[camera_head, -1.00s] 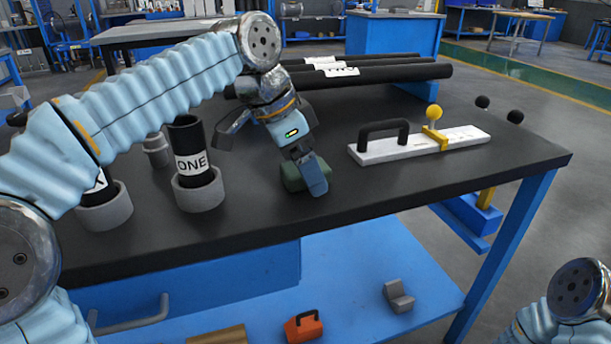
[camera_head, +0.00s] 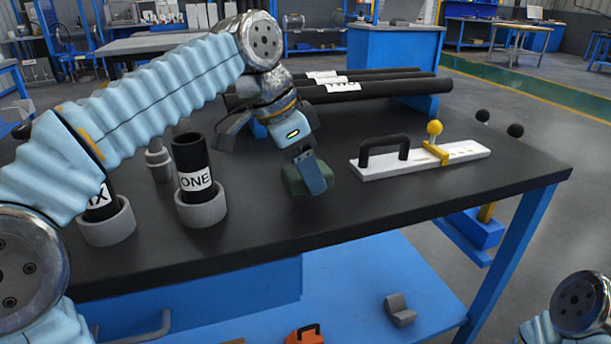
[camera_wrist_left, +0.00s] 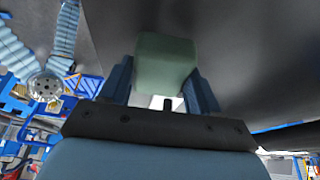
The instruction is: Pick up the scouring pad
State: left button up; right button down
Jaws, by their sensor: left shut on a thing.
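The scouring pad is a small dark green block (camera_head: 292,180) near the middle of the dark bench top in the head view. My left gripper (camera_head: 304,182) reaches down to it and is shut on it; one blue finger covers its right side. In the left wrist view, the green pad (camera_wrist_left: 166,62) sits between the two blue fingers of the left gripper (camera_wrist_left: 160,85). Whether its underside is clear of the bench is hard to tell. My right gripper is out of view; only a joint of that arm shows at lower right.
Black tubes in grey cups, one marked ONE (camera_head: 196,166), stand left of the pad. A white board (camera_head: 430,163) with a black handle and yellow clamp lies to the right. Long black tubes (camera_head: 375,90) lie behind. The bench (camera_head: 420,200) is clear in front.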

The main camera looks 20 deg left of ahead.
pick_arm(q)
jog(key=s+d+r+p, duration=0.2)
jog(key=s+d+r, duration=0.6)
jog(key=s+r, duration=0.2)
jog(key=shift+s+r, duration=0.35)
jog(key=shift+s, duration=0.45)
